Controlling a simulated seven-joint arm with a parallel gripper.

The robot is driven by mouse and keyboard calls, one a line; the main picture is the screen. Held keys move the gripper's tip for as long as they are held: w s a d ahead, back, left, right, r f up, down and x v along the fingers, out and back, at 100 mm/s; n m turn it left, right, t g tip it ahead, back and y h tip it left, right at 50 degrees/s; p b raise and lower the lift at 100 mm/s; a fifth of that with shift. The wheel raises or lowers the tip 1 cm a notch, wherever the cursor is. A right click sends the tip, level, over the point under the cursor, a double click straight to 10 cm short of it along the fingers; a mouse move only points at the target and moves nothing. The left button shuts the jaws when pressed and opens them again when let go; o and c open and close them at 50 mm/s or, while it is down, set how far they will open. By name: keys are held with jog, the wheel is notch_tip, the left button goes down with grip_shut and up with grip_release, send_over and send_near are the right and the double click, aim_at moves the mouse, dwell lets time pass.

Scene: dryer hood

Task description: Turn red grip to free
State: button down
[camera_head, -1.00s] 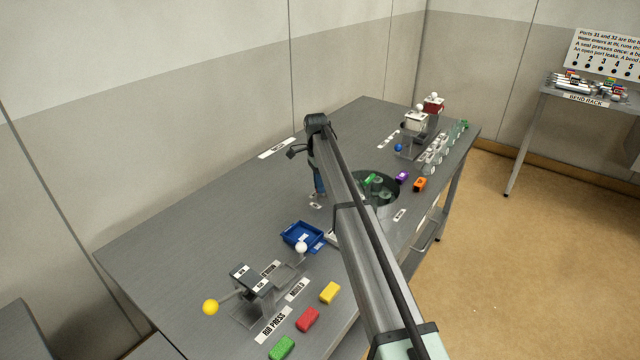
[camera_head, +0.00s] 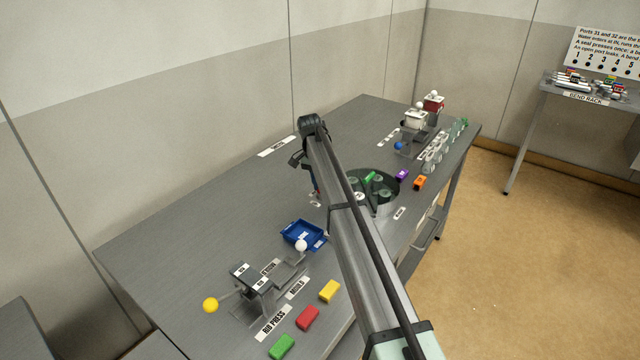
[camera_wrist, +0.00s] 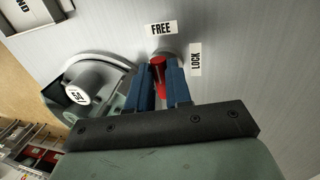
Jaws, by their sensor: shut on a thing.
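The red grip (camera_wrist: 158,72) shows in the wrist view between the two blue fingers of my gripper (camera_wrist: 160,84), which is shut on it. The grip's outer end points toward the FREE label (camera_wrist: 161,28) on the grey bench top. The LOCK label (camera_wrist: 195,59) lies to the right of the grip. In the head view my gripper (camera_head: 316,188) is down at the bench beside the round drum, mostly hidden by my arm. The grip cannot be made out clearly there.
The round drum (camera_head: 384,204) with green parts stands right beside my gripper. A knob with a white labelled cap (camera_wrist: 77,95) is left of it in the wrist view. A blue tray (camera_head: 297,244), the rib press (camera_head: 252,290) and coloured blocks stand nearer. The bench's far left is clear.

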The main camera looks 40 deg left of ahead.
dwell(0.4)
jog(key=c, duration=1.1)
grip_release()
jog(key=shift+o, duration=0.2)
notch_tip(320, 180, up, 14)
jog(key=a, duration=0.2)
jog(key=shift+a+f, duration=0.2)
jog(key=shift+a, duration=0.15)
jog(key=shift+d, duration=0.1)
